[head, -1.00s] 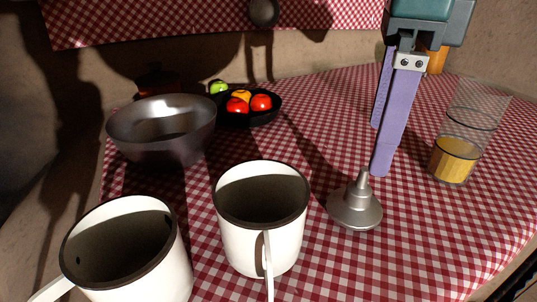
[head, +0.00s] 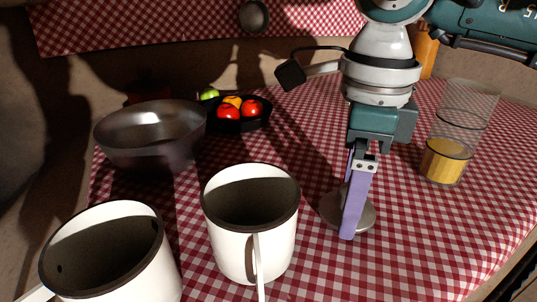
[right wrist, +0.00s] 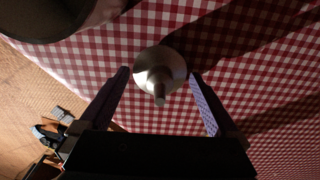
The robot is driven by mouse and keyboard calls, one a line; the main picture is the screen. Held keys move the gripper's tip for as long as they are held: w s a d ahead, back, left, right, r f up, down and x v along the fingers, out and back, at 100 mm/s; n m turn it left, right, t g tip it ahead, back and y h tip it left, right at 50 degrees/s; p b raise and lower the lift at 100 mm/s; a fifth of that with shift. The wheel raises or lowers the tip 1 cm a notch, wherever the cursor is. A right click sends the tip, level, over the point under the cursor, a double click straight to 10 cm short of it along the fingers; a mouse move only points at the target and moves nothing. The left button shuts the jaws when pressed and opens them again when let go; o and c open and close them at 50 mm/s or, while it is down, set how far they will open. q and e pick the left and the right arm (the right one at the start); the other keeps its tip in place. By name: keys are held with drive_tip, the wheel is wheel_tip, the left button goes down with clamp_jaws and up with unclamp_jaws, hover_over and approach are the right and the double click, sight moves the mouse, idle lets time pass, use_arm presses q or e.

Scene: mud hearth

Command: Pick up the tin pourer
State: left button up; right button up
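The tin pourer (head: 330,212), a grey metal piece with a round flared base and a thin spout pointing up, stands on the checked cloth right of the middle mug. My right gripper (head: 347,218) is down over it, and its purple fingers hide much of the pourer in the head view. In the right wrist view the pourer (right wrist: 159,62) lies between the two spread fingertips (right wrist: 160,75), with a gap on both sides. The right gripper is open and empty. My left gripper is not in view.
A white mug (head: 226,240) stands close left of the pourer, with another mug (head: 130,270) further left. A tall glass measure (head: 446,160) with yellow contents stands to the right. A metal bowl (head: 140,150) and a dark fruit bowl (head: 240,126) are further back.

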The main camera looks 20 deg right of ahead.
drive_tip(key=c, duration=0.9)
